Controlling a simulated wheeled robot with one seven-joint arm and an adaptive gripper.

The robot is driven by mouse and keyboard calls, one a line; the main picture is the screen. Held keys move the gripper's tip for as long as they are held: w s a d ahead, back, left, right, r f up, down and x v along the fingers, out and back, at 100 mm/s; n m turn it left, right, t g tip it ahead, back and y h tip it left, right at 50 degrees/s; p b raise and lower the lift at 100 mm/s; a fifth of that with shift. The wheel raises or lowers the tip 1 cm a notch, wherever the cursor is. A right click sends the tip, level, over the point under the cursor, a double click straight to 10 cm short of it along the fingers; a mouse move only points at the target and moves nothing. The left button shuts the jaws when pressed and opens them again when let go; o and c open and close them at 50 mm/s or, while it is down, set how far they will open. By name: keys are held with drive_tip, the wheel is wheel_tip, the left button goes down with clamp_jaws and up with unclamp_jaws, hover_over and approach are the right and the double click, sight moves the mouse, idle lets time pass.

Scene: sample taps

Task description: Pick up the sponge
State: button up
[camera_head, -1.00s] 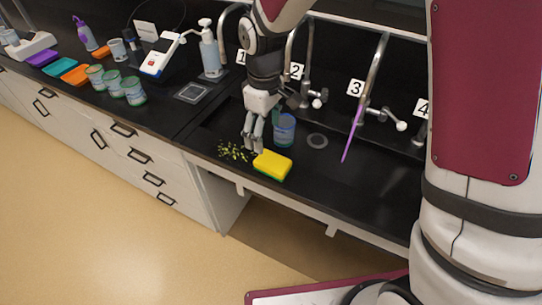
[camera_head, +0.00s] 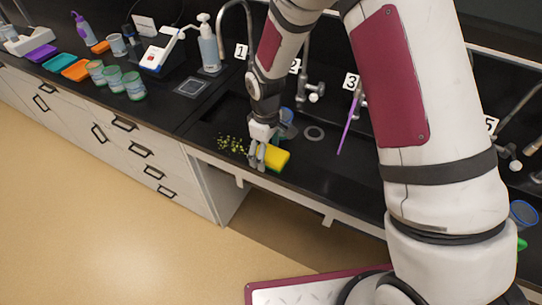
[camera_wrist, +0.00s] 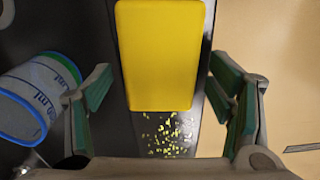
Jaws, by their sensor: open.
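The sponge (camera_head: 277,157) is yellow with a green underside and lies flat on the black counter near its front edge. In the wrist view the sponge (camera_wrist: 160,60) fills the upper middle, ahead of and between my two fingers. My gripper (camera_head: 257,164) is at the left end of the sponge, low near the counter. The gripper hides part of the sponge in the head view.
Yellow-green crumbs (camera_head: 231,144) lie left of the gripper. A purple stick (camera_head: 348,128) stands by tap 3.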

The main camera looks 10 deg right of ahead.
drive_tip(key=shift+c, duration=0.2)
drive_tip(key=c, duration=0.9)
drive_tip(key=shift+r, duration=0.75)
wheel_tip(320, 180, up, 2)
drive_tip(key=shift+w+r+b, duration=0.1)
drive_tip(key=shift+b, duration=0.45)
drive_tip(key=s, duration=1)
drive_tip(key=s+r, duration=0.1)
drive_tip(key=s, duration=0.5)
drive_tip(key=shift+s+r+b, duration=0.1)
drive_tip(key=shift+b, duration=0.2)
